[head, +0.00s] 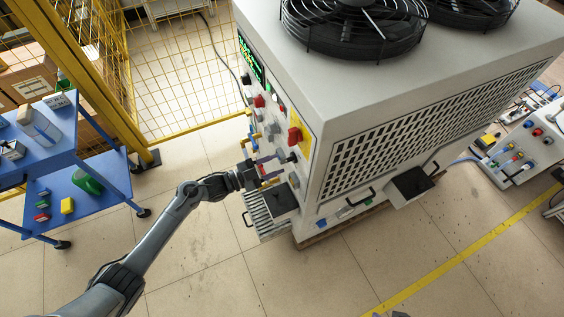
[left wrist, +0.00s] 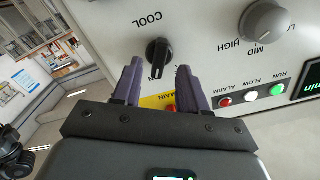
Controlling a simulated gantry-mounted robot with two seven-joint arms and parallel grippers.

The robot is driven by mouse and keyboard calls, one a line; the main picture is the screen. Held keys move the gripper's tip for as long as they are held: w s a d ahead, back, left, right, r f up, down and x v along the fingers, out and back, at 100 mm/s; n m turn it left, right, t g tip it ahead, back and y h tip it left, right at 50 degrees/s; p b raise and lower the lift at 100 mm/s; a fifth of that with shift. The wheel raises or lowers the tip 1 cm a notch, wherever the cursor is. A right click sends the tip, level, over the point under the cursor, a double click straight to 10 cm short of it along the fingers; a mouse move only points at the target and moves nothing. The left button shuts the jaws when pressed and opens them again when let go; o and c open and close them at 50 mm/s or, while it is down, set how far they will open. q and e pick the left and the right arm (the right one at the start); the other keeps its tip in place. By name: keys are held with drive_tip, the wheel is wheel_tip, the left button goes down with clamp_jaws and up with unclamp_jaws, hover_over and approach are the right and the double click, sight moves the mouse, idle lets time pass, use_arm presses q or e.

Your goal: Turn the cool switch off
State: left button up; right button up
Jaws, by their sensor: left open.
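The cool switch is a black rotary knob (left wrist: 157,53) on the pale panel in the left wrist view. Its label "COOL" reads upside down just above it. The knob's grip stands nearly upright in that view, slightly tilted; a partly hidden label lies below it. My left gripper (left wrist: 158,72) is open and empty, its two purple fingers pointing at the panel on either side of the knob's lower end. I cannot tell if they touch it. My right gripper is not in view.
A red switch on a yellow plate (head: 294,136) sits above the black knob. A grey knob (left wrist: 265,20) and indicator lights (left wrist: 250,95) are nearby. A black-topped shelf (head: 281,198) juts out below my gripper. A blue cart (head: 85,200) stands left.

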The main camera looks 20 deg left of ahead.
sight(285, 161)
use_arm(q)
drive_tip(key=shift+x, duration=1.65)
clamp_jaws()
